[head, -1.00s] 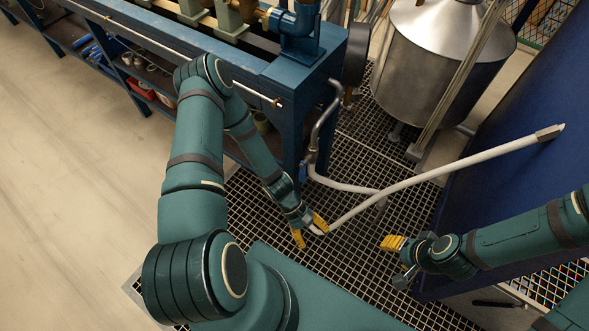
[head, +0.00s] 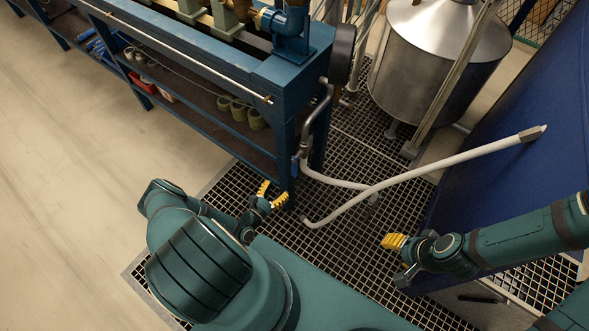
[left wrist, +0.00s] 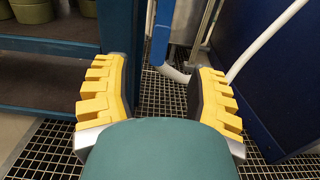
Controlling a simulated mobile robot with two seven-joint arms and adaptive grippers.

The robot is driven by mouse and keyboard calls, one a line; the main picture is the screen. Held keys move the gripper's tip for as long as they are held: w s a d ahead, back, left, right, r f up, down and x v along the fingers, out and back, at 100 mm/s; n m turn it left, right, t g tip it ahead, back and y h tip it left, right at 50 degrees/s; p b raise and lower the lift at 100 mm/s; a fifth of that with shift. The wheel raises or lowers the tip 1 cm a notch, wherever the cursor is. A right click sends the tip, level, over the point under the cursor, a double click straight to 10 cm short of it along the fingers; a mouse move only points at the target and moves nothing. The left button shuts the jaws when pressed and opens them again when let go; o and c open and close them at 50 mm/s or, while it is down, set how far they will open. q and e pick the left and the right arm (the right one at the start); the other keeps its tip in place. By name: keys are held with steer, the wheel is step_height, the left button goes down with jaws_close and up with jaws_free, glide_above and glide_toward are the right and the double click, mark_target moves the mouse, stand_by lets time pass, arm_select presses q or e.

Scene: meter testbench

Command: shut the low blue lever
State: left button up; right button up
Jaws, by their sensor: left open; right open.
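The low blue lever (head: 295,165) is a small blue piece on the pipe beside the bench's corner leg. In the left wrist view a bright blue upright bar (left wrist: 162,32), which looks like this lever, stands ahead between the fingers, above a white pipe bend. My left gripper (head: 272,194) is open and empty, low beside the bench leg and apart from the lever. Its yellow fingers (left wrist: 158,88) are spread in the left wrist view. My right gripper (head: 393,242) is open at the right, over the grating, far from the lever.
The blue bench (head: 285,72) and its leg stand close to my left gripper. A steel tank (head: 425,75) stands behind. The grating between my grippers is mostly clear.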

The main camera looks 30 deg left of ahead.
mark_target(294, 171)
arm_select(q)
steer(key=w, duration=0.3)
steer(key=w+b, duration=0.1)
steer(key=w, duration=0.3)
steer(key=w+d, duration=0.1)
steer(key=w, duration=0.3)
jaws_close()
